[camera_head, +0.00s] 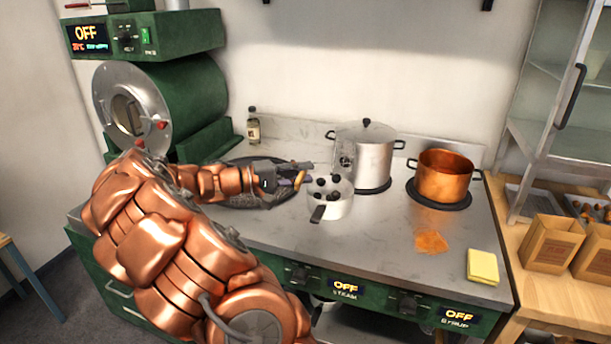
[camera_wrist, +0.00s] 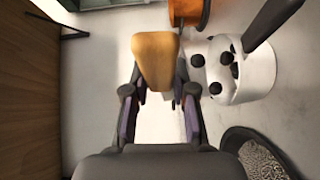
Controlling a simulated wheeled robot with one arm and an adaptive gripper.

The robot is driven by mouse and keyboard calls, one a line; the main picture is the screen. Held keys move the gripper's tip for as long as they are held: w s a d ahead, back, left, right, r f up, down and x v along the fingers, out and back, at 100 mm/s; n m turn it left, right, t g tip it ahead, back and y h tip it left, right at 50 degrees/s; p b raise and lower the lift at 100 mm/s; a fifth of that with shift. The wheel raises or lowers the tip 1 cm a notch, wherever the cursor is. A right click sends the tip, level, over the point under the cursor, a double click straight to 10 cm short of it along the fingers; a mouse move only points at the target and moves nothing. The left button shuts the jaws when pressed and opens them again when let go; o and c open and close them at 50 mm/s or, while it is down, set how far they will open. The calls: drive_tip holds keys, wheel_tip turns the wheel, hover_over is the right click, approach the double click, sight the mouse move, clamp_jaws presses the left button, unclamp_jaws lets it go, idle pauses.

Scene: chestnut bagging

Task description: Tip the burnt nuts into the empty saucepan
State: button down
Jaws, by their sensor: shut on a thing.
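A small pale saucepan (camera_head: 331,208) with a black handle (camera_head: 318,214) stands on the counter in the head view. Several dark round nuts (camera_head: 320,196) show in and at the mouth of it; whether all rest inside I cannot tell. The wrist view shows the saucepan (camera_wrist: 262,72) and dark nuts (camera_wrist: 226,58) to the right of my gripper. My gripper (camera_wrist: 158,100) is shut on a tan wooden-looking piece (camera_wrist: 156,58), which also shows as a small yellowish tip (camera_head: 299,180) just left of the saucepan. The rest of that piece is hidden.
A steel lidded pot (camera_head: 366,155) stands behind the saucepan, a copper pot (camera_head: 444,178) to the right. A dark perforated pan (camera_head: 240,203) lies under my forearm. An orange patch (camera_head: 431,242) and yellow cloth (camera_head: 482,267) lie front right. A green roaster (camera_head: 180,100) stands left.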

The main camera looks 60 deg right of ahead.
drive_tip(key=shift+w+a+f+n+g+h+b, duration=0.15)
drive_tip(key=shift+w+f+n+g+h+b, duration=0.15)
drive_tip(key=shift+f+n+g+h+b, duration=0.5)
drive_tip(key=shift+w+a+f+n+g+h+b, duration=0.1)
drive_tip(key=shift+w+f+n+g+h+b, duration=0.25)
drive_tip(key=shift+f+h+b, duration=0.85)
drive_tip(key=shift+w+a+f+n+g+h+b, duration=0.2)
drive_tip(key=shift+f+n+g+h+b, duration=0.4)
drive_tip(key=shift+b, duration=0.8)
drive_tip(key=shift+r, duration=0.1)
